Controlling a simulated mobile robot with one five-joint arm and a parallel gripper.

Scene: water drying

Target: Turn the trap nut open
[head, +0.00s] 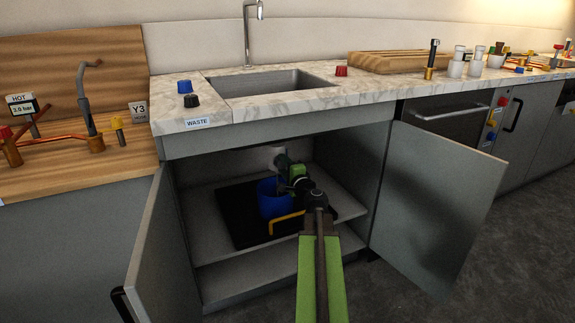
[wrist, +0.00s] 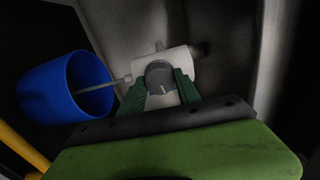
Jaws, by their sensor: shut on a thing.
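In the wrist view my gripper (wrist: 160,92) has its green fingers on both sides of a grey round trap nut (wrist: 161,75) with a pale mark on its face. The fingers are shut on the nut. A white pipe body (wrist: 178,59) of the trap shows behind the nut. In the head view my gripper (head: 284,166) reaches into the open cabinet under the sink, and the arm hides the nut. A white part of the trap (head: 270,153) shows just above the gripper. A blue bucket (wrist: 65,88) stands left of the nut; it also shows in the head view (head: 268,203).
The bucket stands on a black mat (head: 238,215) with a yellow bar (head: 286,219) in front. The open left door (head: 155,250) and open right door (head: 435,210) flank the cabinet (head: 200,245).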

